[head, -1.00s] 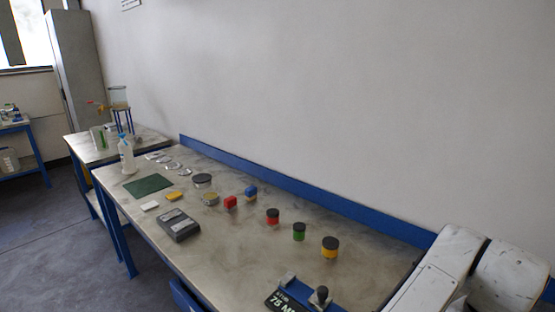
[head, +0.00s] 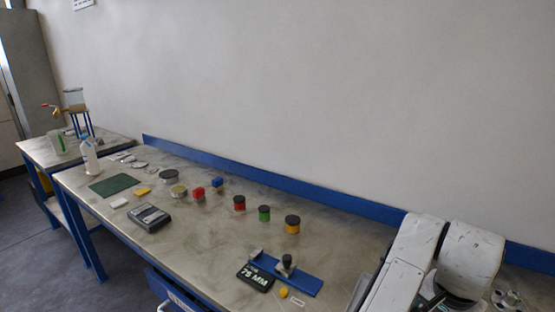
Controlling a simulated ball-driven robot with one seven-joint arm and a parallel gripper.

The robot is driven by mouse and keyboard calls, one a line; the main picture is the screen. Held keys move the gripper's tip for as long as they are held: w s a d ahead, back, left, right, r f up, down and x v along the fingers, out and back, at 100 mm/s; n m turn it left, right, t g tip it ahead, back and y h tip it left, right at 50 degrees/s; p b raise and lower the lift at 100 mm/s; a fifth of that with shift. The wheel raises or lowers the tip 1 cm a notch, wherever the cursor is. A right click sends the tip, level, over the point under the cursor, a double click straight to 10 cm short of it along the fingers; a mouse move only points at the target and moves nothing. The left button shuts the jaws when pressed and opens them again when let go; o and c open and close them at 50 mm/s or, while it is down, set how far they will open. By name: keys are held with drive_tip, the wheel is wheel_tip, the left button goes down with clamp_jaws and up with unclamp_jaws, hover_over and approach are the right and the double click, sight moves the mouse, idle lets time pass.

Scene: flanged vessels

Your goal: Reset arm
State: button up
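My white arm (head: 408,262) shows at the lower right of the head view, folded over the right part of the workbench (head: 215,245). Its end runs toward the bottom edge of the picture. My gripper's fingers cannot be made out, so whether it holds anything does not show.
A blue stand (head: 300,282) and a black "75 MM" block (head: 256,277) lie left of my arm. A grey device (head: 150,217), a green mat (head: 114,185) and a white bottle (head: 89,156) are further left. A blue rail (head: 270,185) edges the bench's back.

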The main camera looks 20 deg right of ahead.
drive_tip(key=w+d+n+t+h, duration=0.1)
drive_tip(key=d+n+t+h, duration=0.2)
drive_tip(key=d+n+h, duration=0.15)
drive_tip(key=s+a+f+n+y, duration=0.3)
drive_tip(key=s+a+f+n, duration=0.15)
drive_tip(key=a+f, duration=0.4)
drive_tip(key=s+a+f+n+y, duration=0.35)
drive_tip(key=a+f+n, duration=0.2)
drive_tip(key=a, duration=0.55)
drive_tip(key=s+d+f+g, duration=0.1)
drive_tip(key=s+f, duration=0.3)
drive_tip(key=s, duration=0.4)
drive_tip(key=shift+d+g, duration=0.2)
drive_tip(key=shift+g, duration=0.4)
